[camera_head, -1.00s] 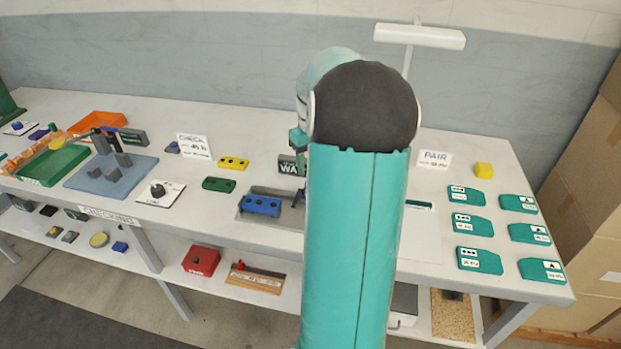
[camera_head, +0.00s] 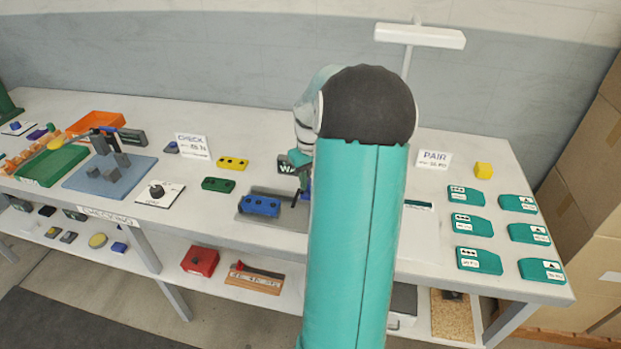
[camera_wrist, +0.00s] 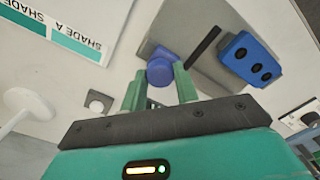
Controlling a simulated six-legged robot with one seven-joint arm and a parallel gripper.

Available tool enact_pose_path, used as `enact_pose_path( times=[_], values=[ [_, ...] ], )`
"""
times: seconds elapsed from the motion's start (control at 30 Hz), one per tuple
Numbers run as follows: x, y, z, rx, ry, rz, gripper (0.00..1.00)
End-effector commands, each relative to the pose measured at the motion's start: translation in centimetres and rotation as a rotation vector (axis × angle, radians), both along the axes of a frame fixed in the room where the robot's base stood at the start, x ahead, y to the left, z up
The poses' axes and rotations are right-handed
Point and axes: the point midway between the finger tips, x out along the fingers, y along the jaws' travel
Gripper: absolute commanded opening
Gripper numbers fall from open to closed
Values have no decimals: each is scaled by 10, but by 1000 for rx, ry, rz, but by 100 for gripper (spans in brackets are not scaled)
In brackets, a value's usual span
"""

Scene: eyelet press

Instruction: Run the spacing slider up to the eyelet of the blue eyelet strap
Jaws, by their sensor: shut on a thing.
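The blue eyelet strap (camera_head: 260,206) is a blue block with several dark holes, lying on a grey plate (camera_head: 283,217). In the wrist view the strap (camera_wrist: 243,60) is right of my gripper, apart from it. My gripper (camera_wrist: 159,82) is shut on a round blue-purple knob (camera_wrist: 160,67), which I take to be the spacing slider's. A dark bar (camera_wrist: 204,47) stands on the plate between knob and strap. In the head view my arm hides most of the gripper and the plate's right part; a bit of purple (camera_head: 306,187) shows beside the arm.
Green (camera_head: 218,184) and yellow (camera_head: 233,163) straps lie left and behind. A dark sign block (camera_head: 287,166) stands behind the plate. Teal cards (camera_head: 472,224) lie at the right.

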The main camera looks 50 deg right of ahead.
Motion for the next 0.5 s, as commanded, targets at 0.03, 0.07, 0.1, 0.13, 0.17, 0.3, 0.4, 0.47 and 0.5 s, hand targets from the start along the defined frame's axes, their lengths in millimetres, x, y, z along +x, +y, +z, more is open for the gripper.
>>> enact_pose_path(
  times=[0.03, 0.07, 0.1, 0.13, 0.17, 0.3, 0.4, 0.47, 0.5],
  values=[
    [1, 0, 0, -1, -1, 0, 14],
    [2, 0, 0, -1, -1, 0, 14],
    [4, 1, 0, -1, -1, 1, 14],
    [7, 2, 0, -1, -1, 1, 14],
    [11, 4, 0, 0, -1, 2, 14],
    [34, 14, 0, -1, -2, 5, 14],
    [54, 22, 0, -2, -2, 5, 14],
    [66, 28, 0, -2, -2, 6, 14],
    [73, 31, 0, -2, -1, 5, 14]
  ],
)
